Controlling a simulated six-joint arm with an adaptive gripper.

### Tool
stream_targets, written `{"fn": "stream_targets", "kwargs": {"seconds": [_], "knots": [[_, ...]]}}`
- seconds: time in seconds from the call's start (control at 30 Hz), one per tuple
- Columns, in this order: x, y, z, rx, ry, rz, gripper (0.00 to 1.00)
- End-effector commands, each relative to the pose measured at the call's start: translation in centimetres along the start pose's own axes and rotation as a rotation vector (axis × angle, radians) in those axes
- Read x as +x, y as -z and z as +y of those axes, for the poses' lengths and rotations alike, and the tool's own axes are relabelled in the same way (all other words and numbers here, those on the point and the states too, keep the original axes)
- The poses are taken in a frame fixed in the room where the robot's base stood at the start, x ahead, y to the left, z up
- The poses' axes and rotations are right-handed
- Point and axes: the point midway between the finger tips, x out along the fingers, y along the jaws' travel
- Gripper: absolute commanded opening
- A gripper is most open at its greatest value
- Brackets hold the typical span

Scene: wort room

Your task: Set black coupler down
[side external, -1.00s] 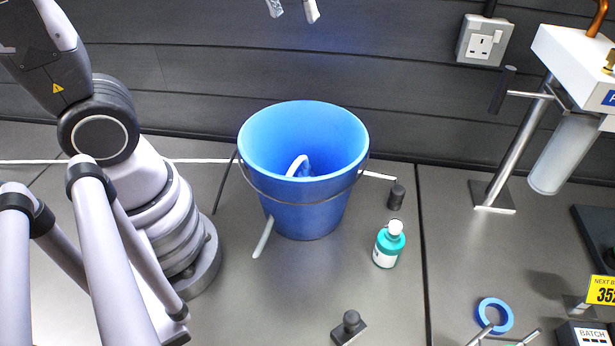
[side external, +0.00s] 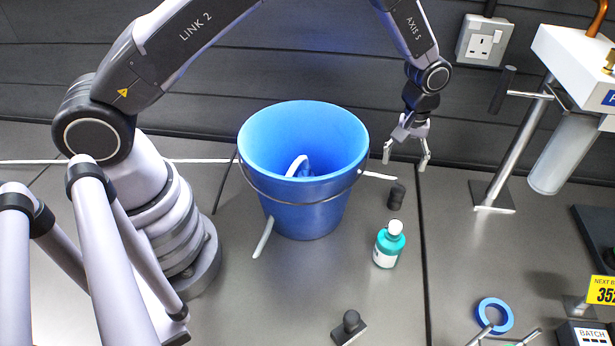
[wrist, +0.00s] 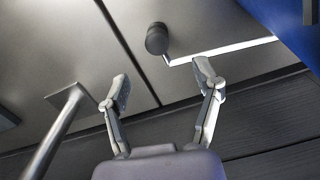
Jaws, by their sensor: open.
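The black coupler (side external: 396,196), a small dark cylinder, stands on the grey worktop to the right of the blue bucket and behind the green bottle. It also shows in the wrist view (wrist: 157,38), beyond the fingertips. My gripper (side external: 405,161) is open and empty, pointing down above and slightly behind the coupler, apart from it. In the wrist view my gripper's two fingers (wrist: 162,79) are spread wide with nothing between them.
The blue bucket (side external: 289,205) stands left of the coupler, and the green bottle (side external: 388,246) stands just in front of it. A tap stand's metal post (side external: 517,144) rises at the right. A dark knob on a plate (side external: 350,325) and a blue ring (side external: 507,318) lie nearer the front.

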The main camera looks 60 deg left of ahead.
Motion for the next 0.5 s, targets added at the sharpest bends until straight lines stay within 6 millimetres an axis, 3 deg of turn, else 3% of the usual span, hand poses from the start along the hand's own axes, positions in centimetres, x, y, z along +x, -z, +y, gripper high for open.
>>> {"fn": "stream_targets", "kwargs": {"seconds": [0.13, 0.37, 0.5], "knots": [[2.9, 0.0, 0.0, 0.001, 0.002, -0.001, 0.65], [4.7, 0.1, 0.0, 0.001, 0.0, 0.0, 0.65], [6.7, 0.1, 0.2, 0.001, 0.001, -0.001, 0.65]]}}
